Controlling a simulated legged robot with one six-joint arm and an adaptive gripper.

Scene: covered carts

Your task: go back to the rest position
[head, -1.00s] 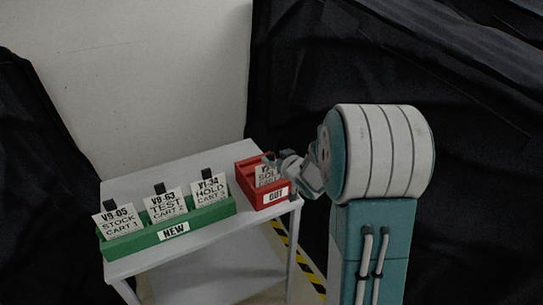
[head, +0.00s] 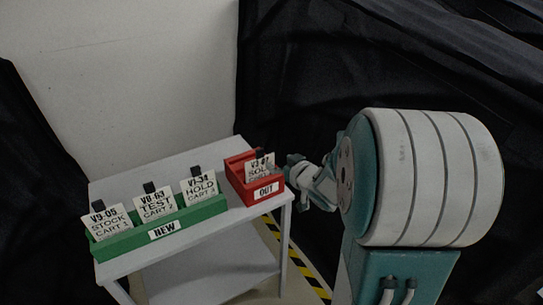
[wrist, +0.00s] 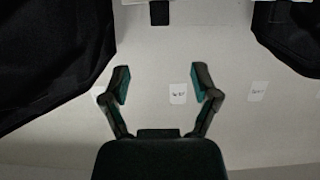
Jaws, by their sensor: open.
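My gripper (wrist: 162,90) is open and empty in the wrist view, its two fingers spread with a pale surface behind them. In the head view my gripper (head: 297,172) is small and partly hidden by my wrist, just right of the red tray marked OUT (head: 233,178). A white card reading SOLD (head: 259,170) with a dark clip stands in the red tray, apart from my gripper. My arm fills the right side of the head view.
A grey cart (head: 205,238) carries the red tray and a green tray marked NEW (head: 130,244). The green tray holds cards reading STOCK (head: 108,222), TEST (head: 154,204) and HOLD (head: 199,187). Black drapes (head: 300,90) hang behind and to the right. Striped floor tape (head: 300,265) runs beside the cart.

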